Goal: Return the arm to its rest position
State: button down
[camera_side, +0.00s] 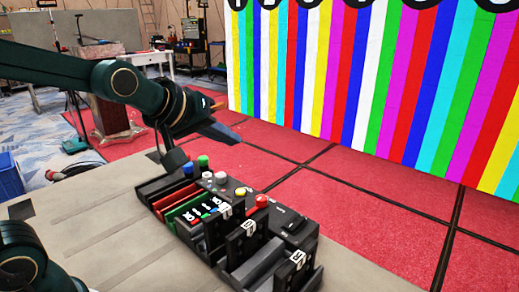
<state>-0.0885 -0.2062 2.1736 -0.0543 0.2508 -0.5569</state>
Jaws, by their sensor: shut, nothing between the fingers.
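My dark green arm reaches in from the left edge in the side view. My gripper (226,132) is at its end, shut and empty, held in the air above the far left end of a black control unit (292,222). It looks apart from the unit and its buttons. A dark upright piece (172,152) shows just below the wrist; I cannot tell whether it belongs to the gripper or to the unit.
The unit has coloured knobs, including a red knob (262,200) and a green knob (203,161), and stands on a beige table (110,228). A striped video wall (370,80) stands behind, beyond red flooring (390,215). A blue crate (10,180) is at left.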

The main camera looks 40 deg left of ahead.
jog(key=s+d+f+m+g, duration=0.1)
jog(key=s+f+m+g, duration=0.1)
jog(key=s, duration=0.7)
jog(key=s+d+f+m+g, duration=0.1)
jog(key=s+f+m+g, duration=0.2)
jog(key=s+m, duration=0.3)
jog(key=s+f, duration=0.1)
jog(key=s, duration=0.2)
jog(key=shift+d+f+h, duration=0.25)
jog(key=shift+d+h, duration=0.1)
jog(key=shift+h, duration=0.05)
dwell(1.5)
